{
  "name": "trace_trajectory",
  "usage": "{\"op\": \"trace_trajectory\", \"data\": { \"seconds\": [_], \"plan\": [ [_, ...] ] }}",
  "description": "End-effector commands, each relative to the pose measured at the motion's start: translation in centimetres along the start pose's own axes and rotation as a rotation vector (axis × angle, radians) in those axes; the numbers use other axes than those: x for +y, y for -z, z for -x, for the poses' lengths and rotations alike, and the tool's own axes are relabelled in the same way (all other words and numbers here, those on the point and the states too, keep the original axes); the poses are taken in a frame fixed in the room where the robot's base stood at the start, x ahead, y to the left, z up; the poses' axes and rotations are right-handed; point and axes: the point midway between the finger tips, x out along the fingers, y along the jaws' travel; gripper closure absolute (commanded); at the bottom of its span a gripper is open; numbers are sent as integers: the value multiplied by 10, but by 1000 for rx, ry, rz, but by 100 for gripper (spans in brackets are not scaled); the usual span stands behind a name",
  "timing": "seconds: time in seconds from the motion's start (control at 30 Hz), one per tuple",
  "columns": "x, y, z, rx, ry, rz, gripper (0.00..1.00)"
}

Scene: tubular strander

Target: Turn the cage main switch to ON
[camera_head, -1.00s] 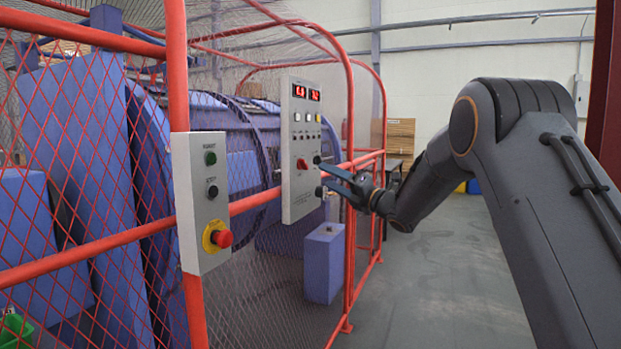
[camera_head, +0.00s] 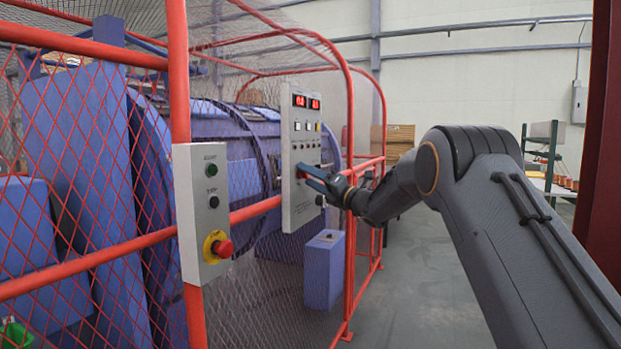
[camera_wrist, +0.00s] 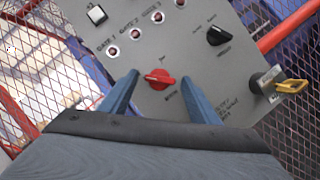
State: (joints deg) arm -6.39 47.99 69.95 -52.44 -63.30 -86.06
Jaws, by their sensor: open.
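The grey control panel (camera_head: 305,140) is mounted on the red cage frame. In the wrist view, a red rotary switch (camera_wrist: 158,82) with small lettering sits on this panel (camera_wrist: 205,75); I take it for the cage main switch, though its label is too small to read. My gripper (camera_wrist: 160,92) is open, with its blue fingers on either side of the red switch; I cannot tell whether they touch it.
Near the red switch are a black knob (camera_wrist: 218,36), a yellow-handled key (camera_wrist: 292,86) and several indicator lamps. A nearer box (camera_head: 203,215) carries a red emergency button (camera_head: 222,248). Red cage rails (camera_head: 258,208) and mesh flank the panel. The floor to the right (camera_head: 415,285) is clear.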

Motion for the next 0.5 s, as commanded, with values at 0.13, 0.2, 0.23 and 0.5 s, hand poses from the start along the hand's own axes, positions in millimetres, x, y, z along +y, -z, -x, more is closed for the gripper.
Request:
{"op": "trace_trajectory", "data": {
  "seconds": [0.13, 0.2, 0.23, 0.5],
  "plan": [
    [0, 0, 0, 0, 0, 0, 59],
    [0, 0, 0, 0, 0, 0, 71],
    [0, 0, 0, 0, 0, 0, 76],
    [1, 0, 0, 0, 5, -11, 85]
  ]
}}
